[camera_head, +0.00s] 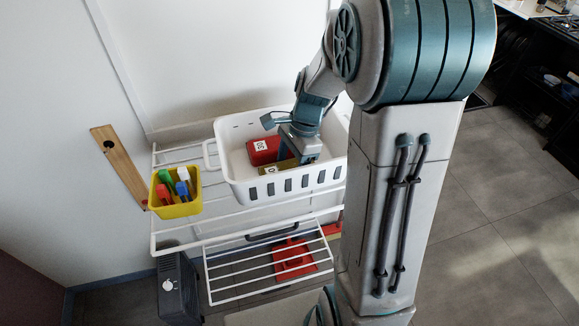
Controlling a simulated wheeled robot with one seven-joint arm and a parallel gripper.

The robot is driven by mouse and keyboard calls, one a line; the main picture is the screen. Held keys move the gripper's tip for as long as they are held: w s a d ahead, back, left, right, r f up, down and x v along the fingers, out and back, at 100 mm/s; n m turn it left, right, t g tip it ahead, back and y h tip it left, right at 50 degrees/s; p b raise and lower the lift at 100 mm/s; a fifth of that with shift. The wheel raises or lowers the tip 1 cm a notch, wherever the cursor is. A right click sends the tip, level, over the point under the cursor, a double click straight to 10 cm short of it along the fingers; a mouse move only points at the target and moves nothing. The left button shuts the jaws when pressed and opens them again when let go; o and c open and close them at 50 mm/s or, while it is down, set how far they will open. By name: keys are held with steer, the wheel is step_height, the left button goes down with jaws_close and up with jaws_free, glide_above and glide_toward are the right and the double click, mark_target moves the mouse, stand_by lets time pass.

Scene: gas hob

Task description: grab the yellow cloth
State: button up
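A white slotted basket (304,182) stands on a white wire rack. In it, a dull yellow item (270,170) shows only in part, low behind the basket's front wall and beside my gripper. It may be the yellow cloth, but too little shows to be sure. A red item (263,149) with a white number label lies behind it, to the left of my gripper. My gripper (300,155) points down into the basket, right at the yellow item. Its fingertips are hidden, so I cannot tell whether it touches or holds anything.
A yellow bin (175,208) with red, green, white and blue items hangs at the rack's left. A wooden board (120,166) leans on the wall. A lower wire shelf (265,287) has a red item (294,257) beneath or on it. A dark box (177,286) stands below. Open tiled floor lies right.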

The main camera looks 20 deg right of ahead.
mark_target(291, 167)
step_height(291, 167, up, 4)
steer(key=shift+r, duration=0.1)
steer(key=w+d+r, duration=0.6)
steer(key=w+d, duration=0.2)
steer(key=shift+d+r+b, duration=0.15)
steer(key=shift+r+b, duration=0.15)
steer(key=shift+b, duration=0.15)
